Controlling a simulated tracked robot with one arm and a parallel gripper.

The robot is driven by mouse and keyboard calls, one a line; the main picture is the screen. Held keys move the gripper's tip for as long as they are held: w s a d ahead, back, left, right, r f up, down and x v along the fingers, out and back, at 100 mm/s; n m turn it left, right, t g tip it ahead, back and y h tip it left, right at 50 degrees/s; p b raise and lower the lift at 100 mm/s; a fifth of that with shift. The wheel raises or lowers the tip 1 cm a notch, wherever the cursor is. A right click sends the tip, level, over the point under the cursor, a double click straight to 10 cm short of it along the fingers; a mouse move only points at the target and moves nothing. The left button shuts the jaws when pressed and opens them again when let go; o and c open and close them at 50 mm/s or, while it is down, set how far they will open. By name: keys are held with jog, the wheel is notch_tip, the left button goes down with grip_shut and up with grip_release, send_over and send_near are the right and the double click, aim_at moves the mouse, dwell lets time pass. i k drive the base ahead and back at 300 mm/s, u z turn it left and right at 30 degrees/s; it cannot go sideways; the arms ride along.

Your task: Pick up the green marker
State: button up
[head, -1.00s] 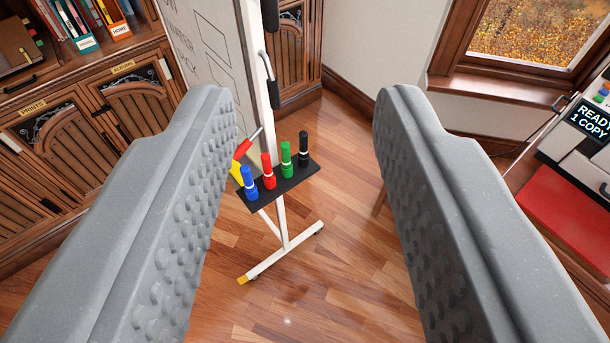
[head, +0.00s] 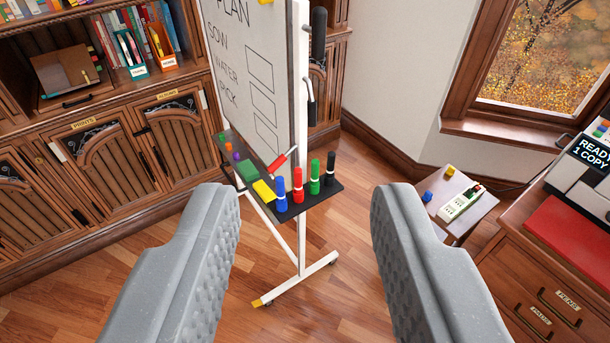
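The green marker (head: 315,178) stands upright on the dark tray (head: 331,187) at the foot of the whiteboard (head: 255,75). It is between a red marker (head: 298,186) on its left and a black marker (head: 330,168) on its right. A blue marker (head: 281,195) stands further left. My gripper (head: 305,205) is open and empty, its two grey fingers spread wide at either side of the picture. The markers appear between the fingers, further off, and nothing touches them.
A yellow item (head: 264,191) and a red-handled tool (head: 279,162) lie by the markers. A small side table (head: 470,205) stands at right, near a drawer cabinet with a copier (head: 585,165). Wooden cabinets (head: 110,150) line the left.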

aim_at(315, 163)
jog(key=z, duration=0.05)
jog(key=i, duration=1.35)
